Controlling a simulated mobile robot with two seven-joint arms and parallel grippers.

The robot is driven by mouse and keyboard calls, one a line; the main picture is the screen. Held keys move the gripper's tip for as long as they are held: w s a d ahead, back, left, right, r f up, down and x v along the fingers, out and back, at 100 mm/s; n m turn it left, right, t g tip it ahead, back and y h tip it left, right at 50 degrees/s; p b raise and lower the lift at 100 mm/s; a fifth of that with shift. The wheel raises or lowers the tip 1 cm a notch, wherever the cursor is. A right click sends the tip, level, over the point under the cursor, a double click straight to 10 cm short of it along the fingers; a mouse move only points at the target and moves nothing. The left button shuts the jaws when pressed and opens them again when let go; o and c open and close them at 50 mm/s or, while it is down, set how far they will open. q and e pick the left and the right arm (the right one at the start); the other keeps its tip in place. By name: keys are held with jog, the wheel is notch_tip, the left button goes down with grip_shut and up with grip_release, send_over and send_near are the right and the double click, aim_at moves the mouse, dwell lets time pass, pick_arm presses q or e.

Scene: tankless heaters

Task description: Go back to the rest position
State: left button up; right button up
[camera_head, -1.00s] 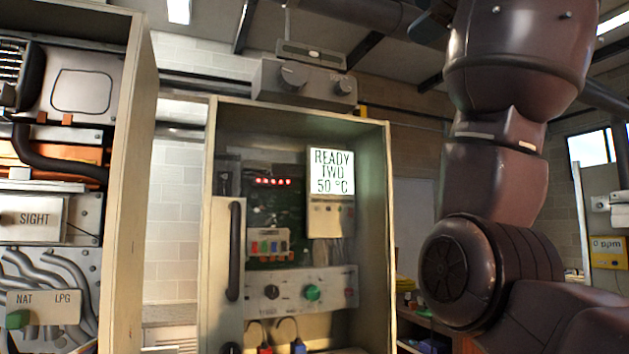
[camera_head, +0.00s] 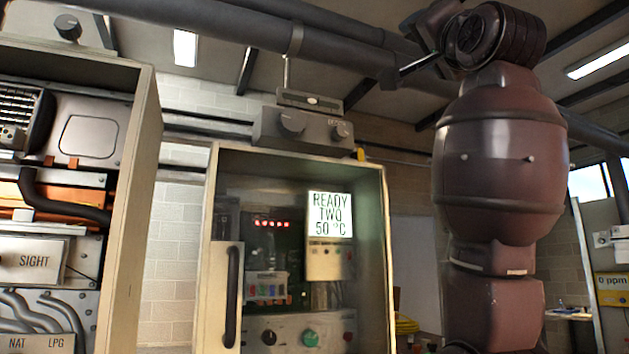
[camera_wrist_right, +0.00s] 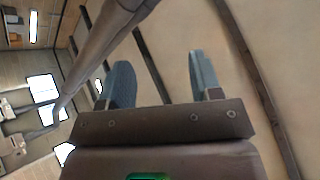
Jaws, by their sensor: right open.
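My right arm (camera_head: 500,165) rises on the right side of the head view, with its wrist bent to the left near the ceiling. My right gripper (camera_head: 418,64) shows only as a small dark part beside the ceiling pipe, partly hidden by the wrist. In the right wrist view my right gripper (camera_wrist_right: 160,78) is open, its two grey-blue fingers apart with nothing between them. It points up toward the ceiling and pipes. My left gripper is not in view.
An open heater cabinet (camera_head: 372,250) with a display (camera_head: 330,214) reading "READY TWO 50 °C" stands in the middle. Another open cabinet (camera_head: 140,190) is at the left. A thick pipe (camera_head: 215,18) runs overhead near my right wrist. A yellow "0 ppm" meter (camera_head: 612,288) is at the right.

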jog(key=w+d+f+n+h, duration=0.1)
jog(key=w+f+n, duration=0.1)
jog(key=w+f, duration=0.5)
jog(key=w+f+n, duration=0.2)
jog(key=w+f, duration=0.1)
jog(key=f, duration=0.8)
jog(key=w+d+f+n+h, duration=0.1)
jog(key=w+f+n, duration=0.1)
jog(key=w+f, duration=0.5)
notch_tip(320, 180, down, 32)
jog(key=d+n+g, duration=0.2)
jog(key=n+g, duration=0.1)
jog(key=s+d+f+g+h, duration=0.15)
jog(key=s+f, duration=0.25)
jog(key=f, duration=0.5)
jog(key=s+d+f+g, duration=0.15)
jog(key=s+f, duration=0.25)
jog(key=f, duration=0.6)
jog(key=s+f+g+h, duration=0.15)
jog(key=s+f, duration=0.25)
jog(key=f, duration=0.5)
jog(key=s+d+f+m+g, duration=0.1)
jog(key=s+d+f+g, duration=0.1)
jog(key=s+f, duration=0.8)
jog(key=s+d+f+m+g+h, duration=0.1)
jog(key=s+f+g, duration=0.3)
jog(key=s+f, duration=0.6)
jog(key=s+d, duration=0.1)
jog(key=s, duration=0.2)
